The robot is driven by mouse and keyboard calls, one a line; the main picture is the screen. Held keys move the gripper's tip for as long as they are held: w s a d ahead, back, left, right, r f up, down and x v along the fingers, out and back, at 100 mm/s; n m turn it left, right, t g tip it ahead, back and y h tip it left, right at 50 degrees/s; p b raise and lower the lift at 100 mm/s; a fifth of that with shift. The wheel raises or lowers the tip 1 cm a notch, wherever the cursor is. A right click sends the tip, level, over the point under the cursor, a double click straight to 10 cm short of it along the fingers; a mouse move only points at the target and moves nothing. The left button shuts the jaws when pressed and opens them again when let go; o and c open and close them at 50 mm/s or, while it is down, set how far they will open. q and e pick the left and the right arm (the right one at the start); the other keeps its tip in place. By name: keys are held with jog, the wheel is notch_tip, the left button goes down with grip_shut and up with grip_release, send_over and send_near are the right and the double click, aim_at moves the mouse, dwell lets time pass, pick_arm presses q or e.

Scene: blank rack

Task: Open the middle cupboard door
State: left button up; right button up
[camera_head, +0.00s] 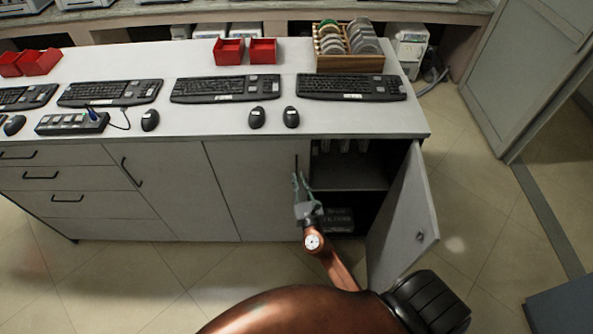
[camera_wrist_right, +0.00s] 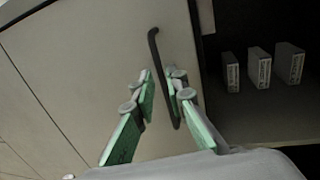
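The middle cupboard door (camera_head: 258,190) is a flat grey panel and is closed. Its dark upright bar handle (camera_head: 296,164) is near its right edge. In the right wrist view the handle (camera_wrist_right: 158,60) runs down between the fingertips of my right gripper (camera_wrist_right: 160,88). The green-padded fingers are apart, one on each side of the handle; I cannot tell whether either touches it. In the head view my right gripper (camera_head: 299,186) is in front of the door's right edge and hides the handle's lower part. My left gripper is not in view.
The right cupboard door (camera_head: 405,222) stands wide open to the right of my right arm, showing a shelf (camera_head: 350,178) and boxes (camera_wrist_right: 261,68). A left door (camera_head: 163,185) and drawers (camera_head: 66,180) are closed. Keyboards, mice and a disc rack (camera_head: 350,62) stand on the countertop (camera_head: 190,122).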

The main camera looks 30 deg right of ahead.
jog(key=x, duration=0.4)
jog(key=shift+w, duration=0.1)
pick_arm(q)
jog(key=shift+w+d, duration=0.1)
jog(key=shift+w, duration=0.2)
pick_arm(e)
jog(key=shift+w, duration=0.1)
grip_shut()
